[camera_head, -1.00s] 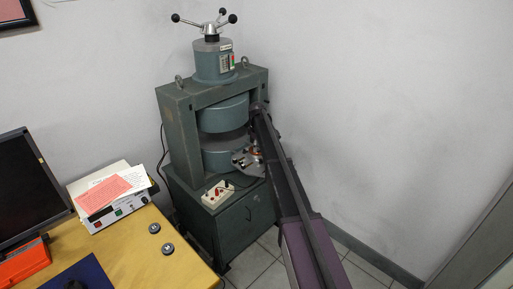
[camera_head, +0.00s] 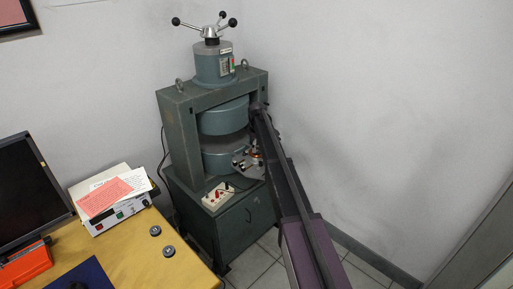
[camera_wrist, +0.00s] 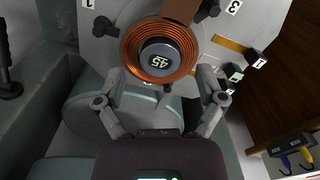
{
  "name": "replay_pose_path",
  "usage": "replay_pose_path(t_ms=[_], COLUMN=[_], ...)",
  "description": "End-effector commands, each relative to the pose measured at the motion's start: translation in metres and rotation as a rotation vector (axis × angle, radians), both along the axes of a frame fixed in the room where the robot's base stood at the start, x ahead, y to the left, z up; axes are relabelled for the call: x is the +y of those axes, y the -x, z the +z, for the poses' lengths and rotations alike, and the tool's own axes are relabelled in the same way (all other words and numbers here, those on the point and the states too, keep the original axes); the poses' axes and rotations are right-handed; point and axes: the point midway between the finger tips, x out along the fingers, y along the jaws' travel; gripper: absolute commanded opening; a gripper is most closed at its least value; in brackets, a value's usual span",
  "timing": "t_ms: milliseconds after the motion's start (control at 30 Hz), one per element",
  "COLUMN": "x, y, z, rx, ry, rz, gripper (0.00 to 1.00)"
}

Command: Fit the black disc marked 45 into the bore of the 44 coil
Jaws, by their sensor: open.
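A copper-wound coil (camera_wrist: 132,48) lies on a grey plate (camera_wrist: 98,22) in the wrist view. A black disc (camera_wrist: 160,64) sits at the centre of the coil, within its bore. Its white mark is turned round and looks like 45. I cannot tell how deep the disc sits. My gripper (camera_wrist: 160,80) is open, one finger on each side of the coil's near half, apart from the disc. In the head view my gripper (camera_head: 246,160) is small, at the magnet's gap, and my arm hides part of the coil there.
The green magnet frame (camera_head: 180,140) has an upper pole (camera_head: 223,117) above the plate. Black knobs (camera_wrist: 103,26) stand around the coil. Two dark discs (camera_head: 155,230) (camera_head: 168,251) lie on the wooden desk (camera_head: 130,255). A switch box (camera_head: 217,196) stands before the magnet.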

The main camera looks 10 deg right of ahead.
Motion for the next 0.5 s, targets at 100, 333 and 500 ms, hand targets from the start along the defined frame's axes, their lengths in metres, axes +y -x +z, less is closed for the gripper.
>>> replay_pose_path(t_ms=[100, 333, 500], x=[0.0, 0.0, 0.0], y=[0.0, 0.0, 0.0], z=[0.014, 0.033, 0.047], rx=[0.0, 0.0, 0.0], ry=[0.0, 0.0, 0.0], rz=[0.0, 0.0, 0.0], gripper=[0.89, 0.89, 0.89])
